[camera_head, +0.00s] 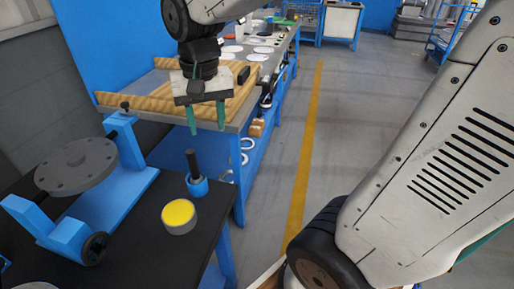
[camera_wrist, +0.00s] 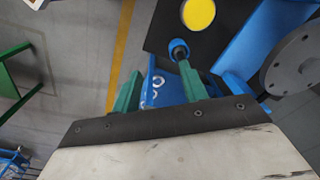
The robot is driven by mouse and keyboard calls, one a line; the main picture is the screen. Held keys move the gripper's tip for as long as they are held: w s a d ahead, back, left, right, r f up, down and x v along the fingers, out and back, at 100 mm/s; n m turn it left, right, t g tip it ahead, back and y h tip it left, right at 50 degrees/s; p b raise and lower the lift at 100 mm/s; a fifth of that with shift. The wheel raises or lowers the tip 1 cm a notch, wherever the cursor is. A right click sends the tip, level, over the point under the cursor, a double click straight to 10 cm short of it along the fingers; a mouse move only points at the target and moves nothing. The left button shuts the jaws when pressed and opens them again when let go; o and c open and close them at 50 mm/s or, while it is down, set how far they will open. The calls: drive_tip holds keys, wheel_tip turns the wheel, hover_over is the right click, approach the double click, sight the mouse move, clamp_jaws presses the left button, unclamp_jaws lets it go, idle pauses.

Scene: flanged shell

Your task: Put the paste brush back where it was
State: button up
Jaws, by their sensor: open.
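What looks like the paste brush is a black upright handle (camera_head: 192,163) rising from a blue round holder (camera_head: 197,187) at the edge of the black bench. Its bristles are not visible. In the wrist view the handle (camera_wrist: 181,53) and blue holder (camera_wrist: 178,46) show just beyond the fingers. A round tin of yellow paste (camera_head: 179,214) stands beside it; it also shows in the wrist view (camera_wrist: 198,14). My gripper (camera_head: 207,118) is open and empty, with green fingers pointing down, above and apart from the handle in the head view.
A blue stand holds a grey flanged disc (camera_head: 76,165) on the black bench (camera_head: 150,245), left of the tin. A blue-framed workbench with a wooden-edged top (camera_head: 145,103) stands behind. Grey floor with a yellow line (camera_head: 305,150) is clear to the right.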

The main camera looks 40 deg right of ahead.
drive_tip(key=s+d+n, duration=0.1)
drive_tip(key=s+n, duration=0.3)
drive_tip(key=s, duration=1.1)
drive_tip(key=shift+s+d+t, duration=0.2)
drive_tip(key=shift+d+t, duration=0.15)
drive_tip(key=shift+t, duration=0.05)
drive_tip(key=shift+r, duration=0.1)
drive_tip(key=shift+c, duration=0.7)
drive_tip(key=shift+a, duration=0.15)
